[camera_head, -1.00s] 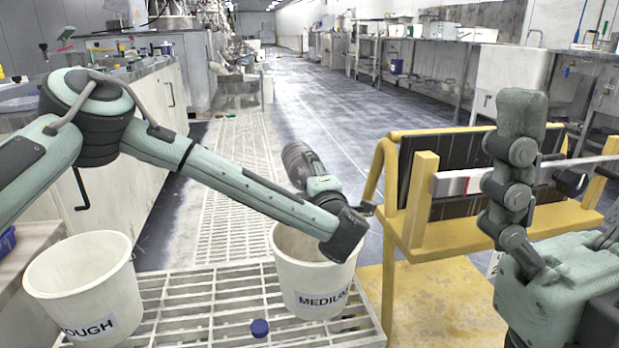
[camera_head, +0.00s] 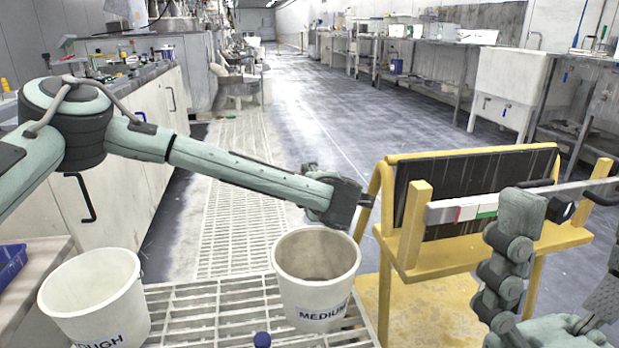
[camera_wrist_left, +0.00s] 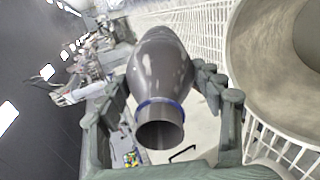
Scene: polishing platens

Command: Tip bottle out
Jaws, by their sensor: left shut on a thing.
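My left gripper (camera_wrist_left: 172,100) is shut on a grey bottle (camera_wrist_left: 162,75) in the left wrist view. The bottle's neck has a blue ring, and its uncapped mouth faces the wrist camera. In the head view my left wrist (camera_head: 340,203) hangs above and beyond the white MEDIUM bucket (camera_head: 335,293), and the bottle is hidden behind the arm. The bucket's rim also shows at the right of the left wrist view (camera_wrist_left: 235,65), beside the bottle. A small blue cap (camera_head: 262,340) shows at the bottom of the head view. My right gripper (camera_head: 565,245) is open and empty at the lower right.
A white ROUGH bucket (camera_head: 95,307) stands at the lower left. Both buckets are at the grating (camera_head: 210,310). A yellow stand (camera_head: 400,240) with a dark panel and a grey bar is at the right. A cabinet (camera_head: 120,190) lines the left. The aisle behind is clear.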

